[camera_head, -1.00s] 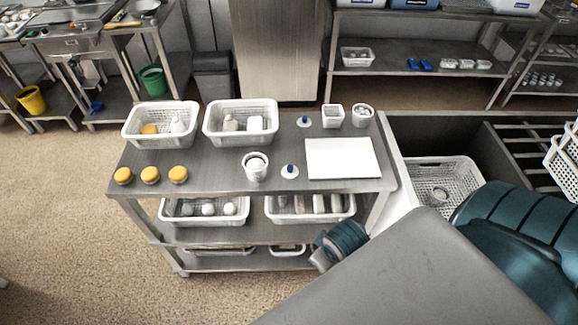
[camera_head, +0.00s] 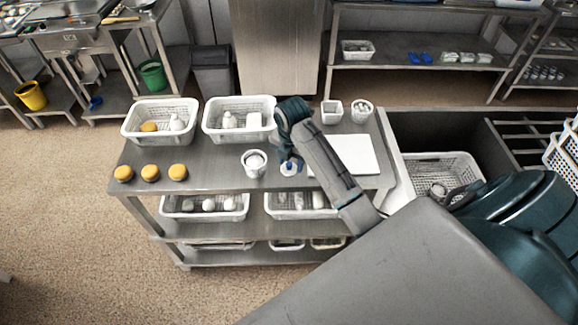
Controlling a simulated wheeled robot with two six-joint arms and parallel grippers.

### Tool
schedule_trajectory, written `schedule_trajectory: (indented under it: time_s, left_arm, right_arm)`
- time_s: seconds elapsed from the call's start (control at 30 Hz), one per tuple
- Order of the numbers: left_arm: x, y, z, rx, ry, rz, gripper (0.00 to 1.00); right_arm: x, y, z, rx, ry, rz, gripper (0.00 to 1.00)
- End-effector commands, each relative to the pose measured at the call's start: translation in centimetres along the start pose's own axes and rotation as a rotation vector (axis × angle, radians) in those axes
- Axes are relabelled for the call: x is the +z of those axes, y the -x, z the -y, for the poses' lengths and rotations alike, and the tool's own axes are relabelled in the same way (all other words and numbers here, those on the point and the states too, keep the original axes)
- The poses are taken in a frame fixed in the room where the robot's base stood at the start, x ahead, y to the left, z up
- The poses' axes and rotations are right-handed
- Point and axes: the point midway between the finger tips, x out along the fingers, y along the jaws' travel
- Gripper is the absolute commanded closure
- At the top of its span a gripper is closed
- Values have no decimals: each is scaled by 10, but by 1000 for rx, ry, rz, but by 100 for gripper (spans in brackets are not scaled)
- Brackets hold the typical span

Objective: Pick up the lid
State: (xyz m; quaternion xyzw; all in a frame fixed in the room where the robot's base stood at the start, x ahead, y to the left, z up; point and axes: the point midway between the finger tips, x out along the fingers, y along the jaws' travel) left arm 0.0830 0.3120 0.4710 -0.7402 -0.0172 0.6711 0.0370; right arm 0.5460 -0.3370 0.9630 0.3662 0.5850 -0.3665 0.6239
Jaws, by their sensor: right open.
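A small white lid with a blue knob (camera_head: 290,169) lies on the metal table (camera_head: 215,175), right of a white perforated cup (camera_head: 254,164). My right gripper (camera_head: 290,160) points down just above the lid, with its fingertips at or close to the blue knob. It is open; I cannot tell whether it touches the knob. My right arm hides the spot further back where a second blue-knobbed lid lay. My left gripper is not in view.
Two white baskets (camera_head: 160,139) (camera_head: 239,138) stand at the back left of the table. A white board (camera_head: 358,154) lies partly under my forearm. Two white containers (camera_head: 332,111) (camera_head: 362,109) stand at the back right.

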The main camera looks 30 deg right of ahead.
Motion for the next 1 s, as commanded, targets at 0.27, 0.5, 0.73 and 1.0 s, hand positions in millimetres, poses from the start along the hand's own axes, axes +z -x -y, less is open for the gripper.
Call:
schedule_trajectory:
  time_s: [0.27, 0.5, 0.73, 1.0]
  left_arm:
    - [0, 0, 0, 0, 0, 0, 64]
    - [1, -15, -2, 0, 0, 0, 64]
    - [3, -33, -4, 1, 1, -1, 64]
    - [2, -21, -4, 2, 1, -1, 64]
  right_arm:
    - [37, 30, -33, -19, 345, -49, 55]
    - [39, 18, -35, -21, 385, -55, 55]
    - [37, -10, -33, -22, 383, -56, 55]
    - [39, -33, -30, -24, 382, -56, 55]
